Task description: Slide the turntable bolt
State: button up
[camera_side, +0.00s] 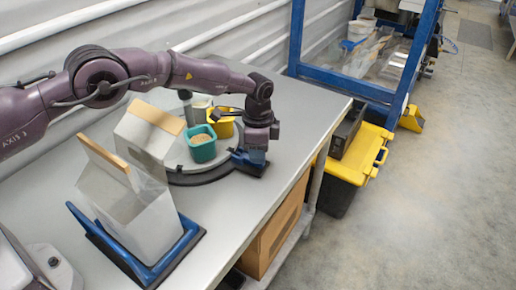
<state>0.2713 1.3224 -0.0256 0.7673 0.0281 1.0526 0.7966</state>
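The turntable (222,154) is a round grey disc on a dark base near the far right part of the bench. It carries a teal pot (203,152) with tan contents, a yellow pot (226,131) and a pale pot. A blue block (247,168), which looks like the bolt housing, sits at the turntable's right edge. My gripper (253,158) points down at this block, at or just above it. Its fingers are too small and hidden to show whether they are open or shut on the bolt.
A hopper with clear and grey walls (150,230) stands in a blue frame at the front left. The bench edge (285,205) runs close to the right of my gripper. A yellow-lidded toolbox (350,168) is on the floor beyond it.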

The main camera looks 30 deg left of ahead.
jog(key=shift+a, duration=0.15)
jog(key=shift+s+a, duration=0.1)
jog(key=shift+a, duration=1.05)
jog(key=o, duration=0.6)
jog(key=shift+d+r, duration=0.1)
jog(key=shift+r, duration=3.45)
